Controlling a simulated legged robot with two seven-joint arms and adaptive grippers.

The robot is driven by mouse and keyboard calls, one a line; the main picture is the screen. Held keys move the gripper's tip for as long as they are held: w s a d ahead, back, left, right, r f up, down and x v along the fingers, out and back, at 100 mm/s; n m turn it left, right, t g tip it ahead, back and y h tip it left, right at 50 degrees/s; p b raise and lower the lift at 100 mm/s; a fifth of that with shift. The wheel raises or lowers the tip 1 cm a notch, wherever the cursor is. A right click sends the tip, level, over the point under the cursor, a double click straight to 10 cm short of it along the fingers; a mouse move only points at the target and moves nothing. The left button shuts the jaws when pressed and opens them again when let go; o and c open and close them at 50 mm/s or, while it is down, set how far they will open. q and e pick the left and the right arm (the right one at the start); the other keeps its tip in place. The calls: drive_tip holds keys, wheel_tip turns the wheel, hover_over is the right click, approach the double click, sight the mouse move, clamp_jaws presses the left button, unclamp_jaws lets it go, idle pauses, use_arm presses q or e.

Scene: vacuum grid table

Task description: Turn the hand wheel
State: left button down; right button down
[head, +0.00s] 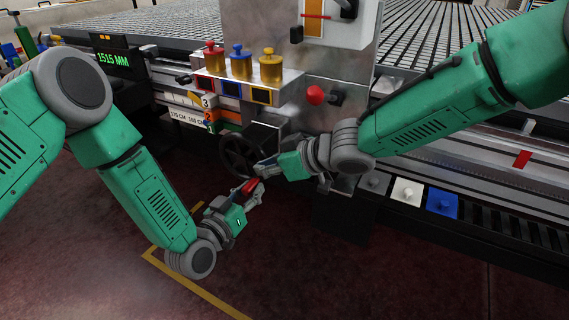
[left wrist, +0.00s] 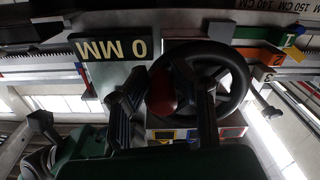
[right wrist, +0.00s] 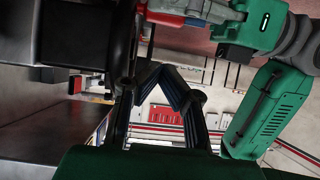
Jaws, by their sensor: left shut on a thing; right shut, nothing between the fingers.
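The black hand wheel (head: 227,157) stands upright on the front of the machine, partly behind my right gripper. It also shows in the left wrist view (left wrist: 243,76) and nearly edge-on in the right wrist view (right wrist: 122,45). Its red handle (head: 249,187) sticks out from the rim; it also shows in the left wrist view (left wrist: 162,93) and the right wrist view (right wrist: 178,19). My left gripper (head: 253,190) is shut on the red handle from below. My right gripper (head: 262,171) is shut and empty, close beside the wheel and just above the handle. Whether it touches the rim is unclear.
Above the wheel is a panel (head: 290,92) with red, blue and yellow-topped knobs and a red button (head: 315,95). A display (head: 114,60) reads 1515 MM at left. White and blue buttons (head: 442,202) sit at right. The floor in front is clear.

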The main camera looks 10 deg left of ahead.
sight(250, 187)
use_arm(q)
drive_tip(key=shift+w+a+r, duration=0.15)
drive_tip(key=shift+w+a, duration=0.1)
drive_tip(key=shift+a, duration=0.4)
use_arm(e)
drive_tip(key=f, duration=0.1)
drive_tip(key=a+f, duration=0.2)
drive_tip(key=shift+w+f, duration=0.3)
drive_tip(key=shift+f, duration=0.05)
drive_tip(key=shift+a+f, duration=0.1)
drive_tip(key=shift+f, duration=0.45)
drive_tip(key=shift+f+y, duration=0.3)
drive_tip(key=shift+f, duration=0.25)
drive_tip(key=shift+a+f, duration=0.15)
drive_tip(key=shift+a, duration=0.05)
use_arm(q)
drive_tip(key=c, duration=1.6)
unclamp_jaws()
drive_tip(key=shift+o, duration=1.3)
drive_tip(key=shift+a+r, duration=0.1)
drive_tip(key=shift+r, duration=0.05)
use_arm(e)
drive_tip(key=shift+a, duration=0.15)
use_arm(q)
drive_tip(key=shift+s, duration=0.1)
use_arm(e)
drive_tip(key=shift+s+a, duration=0.1)
